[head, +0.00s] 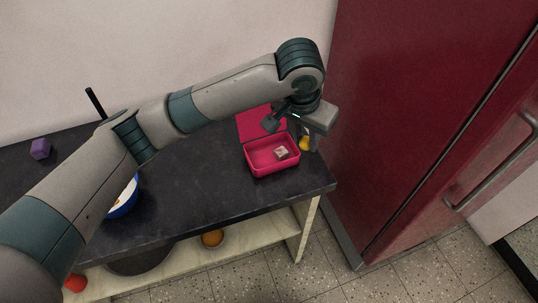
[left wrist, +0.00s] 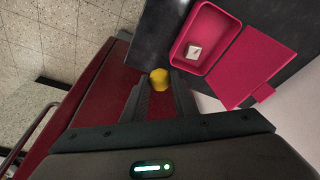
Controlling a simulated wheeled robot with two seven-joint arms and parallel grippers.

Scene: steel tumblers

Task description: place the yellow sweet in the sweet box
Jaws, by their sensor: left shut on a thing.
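The yellow sweet (head: 305,143) is a small round yellow thing just right of the pink sweet box in the head view. It also shows at the fingertips in the left wrist view (left wrist: 159,78). My left gripper (head: 312,141) is shut on it, outside the box and beside its right wall. The fingers (left wrist: 164,92) partly hide the sweet. The sweet box (head: 262,170) is open on the dark counter, its lid (head: 255,122) folded back. It also shows in the left wrist view (left wrist: 180,52). My right gripper is not in view.
A small whitish block (head: 281,152) lies in the box. A red fridge (head: 420,110) stands close to the right of the counter (head: 200,180). A purple block (head: 40,149) and a blue-rimmed bowl (head: 124,208) are at left.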

